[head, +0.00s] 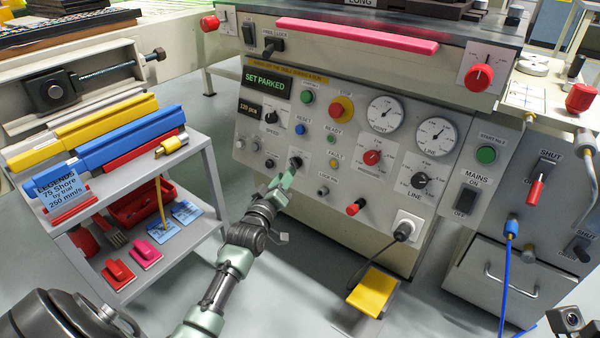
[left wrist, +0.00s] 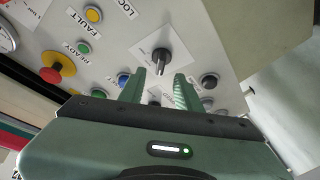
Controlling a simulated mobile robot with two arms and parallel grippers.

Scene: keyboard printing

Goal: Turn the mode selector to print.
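The mode selector appears to be the black knob (head: 296,162) on a white plate, low in the middle of the control panel; its lettering is too small to read. In the left wrist view, a dark knob (left wrist: 162,58) on a white square plate stands just beyond my fingertips. My left gripper (head: 287,179) is right in front of and slightly below the knob. Its two green fingers (left wrist: 160,80) are apart, with the knob lined up between them. I cannot tell whether they touch it.
Around the knob sit a blue reset button (head: 300,130), a yellow fault button (head: 332,163) and a red emergency stop (head: 342,108). A grey cart (head: 205,205) with coloured squeegees stands left of my arm.

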